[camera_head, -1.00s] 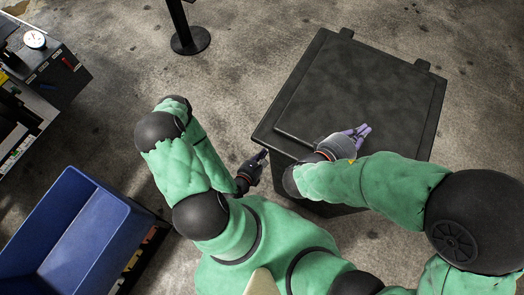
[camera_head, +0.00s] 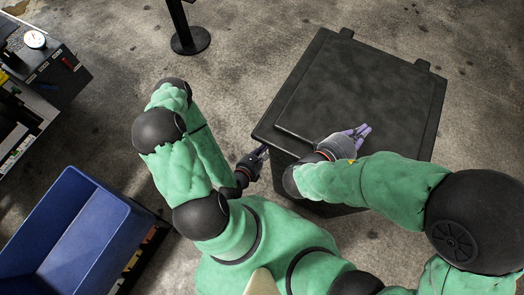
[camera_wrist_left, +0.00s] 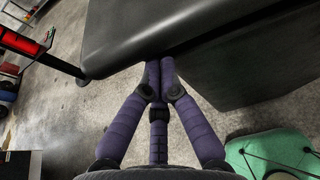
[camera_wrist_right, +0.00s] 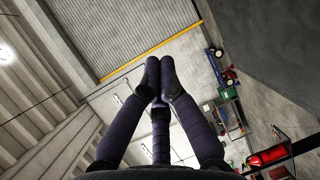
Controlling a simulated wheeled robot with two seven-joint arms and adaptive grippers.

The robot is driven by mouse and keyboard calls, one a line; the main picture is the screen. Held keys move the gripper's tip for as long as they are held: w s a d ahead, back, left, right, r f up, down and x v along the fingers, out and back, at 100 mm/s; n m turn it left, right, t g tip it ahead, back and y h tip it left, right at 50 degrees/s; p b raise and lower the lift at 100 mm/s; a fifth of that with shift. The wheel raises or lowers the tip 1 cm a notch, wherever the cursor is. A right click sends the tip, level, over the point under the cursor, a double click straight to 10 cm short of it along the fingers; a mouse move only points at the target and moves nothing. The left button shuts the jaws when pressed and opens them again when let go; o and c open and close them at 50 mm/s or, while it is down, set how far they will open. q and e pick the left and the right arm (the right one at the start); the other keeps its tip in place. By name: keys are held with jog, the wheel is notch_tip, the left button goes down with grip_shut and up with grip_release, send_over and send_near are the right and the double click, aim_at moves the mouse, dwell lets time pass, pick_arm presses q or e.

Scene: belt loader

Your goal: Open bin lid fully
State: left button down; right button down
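The black bin's lid (camera_head: 350,85) lies flat and looks closed on the bin body (camera_wrist_left: 245,90), hinge tabs at the far edge. My left gripper (camera_head: 261,153) is at the lid's near left corner. In the left wrist view my left gripper (camera_wrist_left: 160,68) has its fingers together, tips just at the lid's lower edge (camera_wrist_left: 125,65) and partly hidden; contact cannot be told. My right gripper (camera_head: 360,133) is over the near part of the lid, holding nothing visible. In the right wrist view my right gripper (camera_wrist_right: 159,68) points upward with its fingertips together.
A blue bin (camera_head: 75,185) stands at lower left. A workbench with a dial gauge (camera_head: 34,40) is at far left, and a black post base (camera_head: 190,40) stands beyond. Concrete floor is clear between these and the black bin.

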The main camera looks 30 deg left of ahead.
pick_arm(q)
jog(key=shift+w+r, duration=0.1)
jog(key=shift+r, duration=1.1)
pick_arm(e)
jog(key=c, duration=1)
grip_release()
jog(key=shift+c, duration=0.2)
